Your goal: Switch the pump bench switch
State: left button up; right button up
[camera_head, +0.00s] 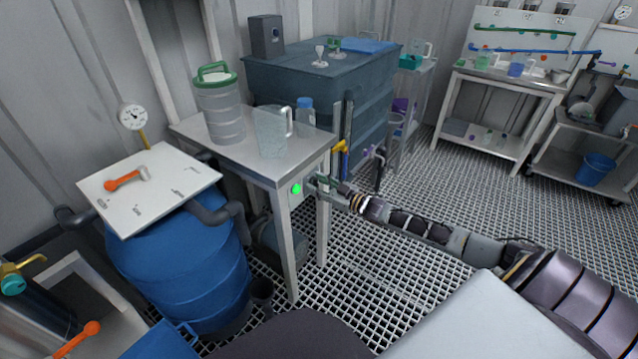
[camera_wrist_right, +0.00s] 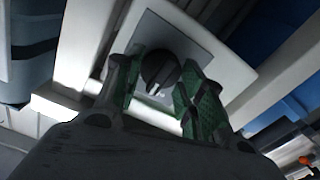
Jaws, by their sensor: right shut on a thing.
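The pump bench (camera_head: 240,153) is a metal-topped table with white legs. A switch box with a lit green lamp (camera_head: 296,189) is on its front right side, below the top. In the right wrist view the switch is a round black knob (camera_wrist_right: 160,70) with a pale mark, on a grey plate (camera_wrist_right: 195,45). My right gripper (camera_head: 315,186) is at that box, its arm coming in from the right. In the wrist view its green-padded fingers (camera_wrist_right: 163,88) are on either side of the knob, shut on it. My left gripper is not in view.
On the bench top stand a green-lidded canister (camera_head: 220,110), a clear jug (camera_head: 271,132) and a blue-capped bottle (camera_head: 305,117). A blue drum (camera_head: 180,265) with a white board stands left. A large blue-grey tank (camera_head: 300,75) is behind. Grated floor at right is open.

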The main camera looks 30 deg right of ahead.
jog(key=shift+a+n+p, duration=0.1)
jog(key=shift+n+p, duration=0.9)
jog(key=shift+n, duration=0.5)
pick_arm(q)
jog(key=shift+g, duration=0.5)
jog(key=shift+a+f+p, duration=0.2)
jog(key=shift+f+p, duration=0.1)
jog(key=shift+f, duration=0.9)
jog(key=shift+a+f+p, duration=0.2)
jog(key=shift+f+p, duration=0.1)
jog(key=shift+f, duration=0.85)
pick_arm(e)
jog(key=shift+n, duration=1.5)
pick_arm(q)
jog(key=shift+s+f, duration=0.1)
pick_arm(e)
jog(key=shift+f, duration=0.1)
jog(key=o, duration=1)
jog(key=shift+s, duration=0.25)
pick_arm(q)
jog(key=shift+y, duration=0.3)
pick_arm(e)
jog(key=v, duration=1.1)
jog(key=shift+s, duration=0.25)
